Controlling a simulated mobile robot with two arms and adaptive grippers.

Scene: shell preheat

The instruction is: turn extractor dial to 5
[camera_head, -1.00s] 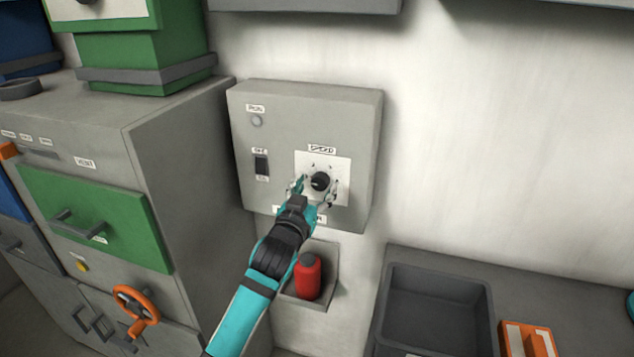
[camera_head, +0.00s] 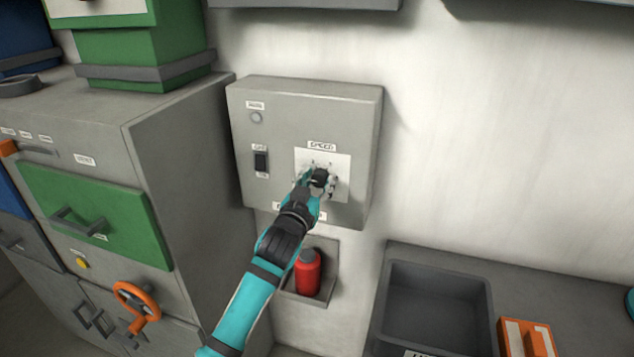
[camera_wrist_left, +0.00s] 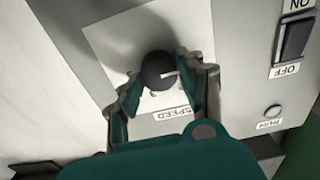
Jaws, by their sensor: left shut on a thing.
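The extractor dial is a round black knob (camera_head: 320,176) on a white plate (camera_head: 338,164) labelled SPEED, on the front of a grey control box (camera_head: 288,113). It also shows in the left wrist view as a dark knob (camera_wrist_left: 158,70) with a light mark on it. My left gripper (camera_head: 318,183) is shut on the dial, with one finger on each side; in the left wrist view the fingers (camera_wrist_left: 163,84) flank the knob. The numbers around the dial are partly hidden and too small to read. My right gripper is not in view.
An on/off rocker switch (camera_head: 261,161) and a round RUN lamp or button (camera_head: 256,117) sit left of the dial. A red bottle (camera_head: 307,272) stands in a niche below. A grey cabinet (camera_head: 180,140) is at left, a dark bin (camera_head: 432,268) at lower right.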

